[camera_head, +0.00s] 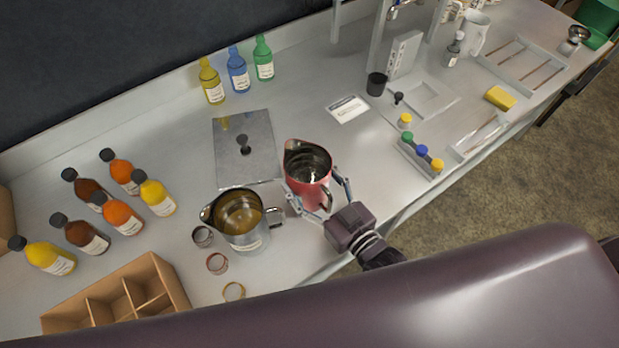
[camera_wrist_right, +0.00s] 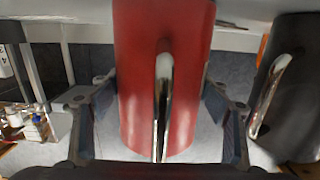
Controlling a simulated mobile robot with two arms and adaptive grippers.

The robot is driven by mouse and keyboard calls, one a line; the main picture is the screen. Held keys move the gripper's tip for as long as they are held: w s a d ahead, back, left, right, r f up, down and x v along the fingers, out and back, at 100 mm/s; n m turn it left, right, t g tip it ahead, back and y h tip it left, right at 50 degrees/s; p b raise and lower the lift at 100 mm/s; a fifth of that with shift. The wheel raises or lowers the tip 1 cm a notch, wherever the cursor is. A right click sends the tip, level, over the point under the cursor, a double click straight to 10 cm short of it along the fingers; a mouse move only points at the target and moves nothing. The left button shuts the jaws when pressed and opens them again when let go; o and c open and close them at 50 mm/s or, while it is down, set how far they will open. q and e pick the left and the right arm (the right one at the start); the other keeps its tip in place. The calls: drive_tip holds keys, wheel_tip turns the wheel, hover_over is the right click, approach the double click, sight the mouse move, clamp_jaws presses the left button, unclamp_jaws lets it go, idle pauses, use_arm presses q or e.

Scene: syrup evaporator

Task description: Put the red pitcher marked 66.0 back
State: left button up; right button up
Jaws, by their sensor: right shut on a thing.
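The red pitcher (camera_head: 308,182) is in the middle of the head view, upright, with a metal inside and a metal handle. Its marking cannot be read here. My right gripper (camera_head: 318,205) is shut on it, with one finger on each side of the body. In the right wrist view the red pitcher (camera_wrist_right: 180,85) fills the space between the fingers of my right gripper (camera_wrist_right: 160,115), its handle facing the camera. Whether its base touches the counter cannot be told. My left gripper is not in view.
A steel pitcher (camera_head: 240,222) with amber liquid stands close left of the red one. A grey plate (camera_head: 262,158) with a black knob lies behind. Several syrup bottles (camera_head: 122,215) and a divided cardboard box (camera_head: 160,268) are at left. A white label card (camera_head: 347,108) lies behind right.

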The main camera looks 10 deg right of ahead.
drive_tip(key=o, duration=1.4)
drive_tip(key=shift+f, duration=0.15)
drive_tip(key=shift+c, duration=0.2)
drive_tip(key=shift+r, duration=0.2)
drive_tip(key=v, duration=1)
drive_tip(key=shift+s+d+f+b, duration=0.15)
drive_tip(key=shift+s+b, duration=0.1)
drive_tip(key=shift+b, duration=0.15)
drive_tip(key=shift+v, duration=0.8)
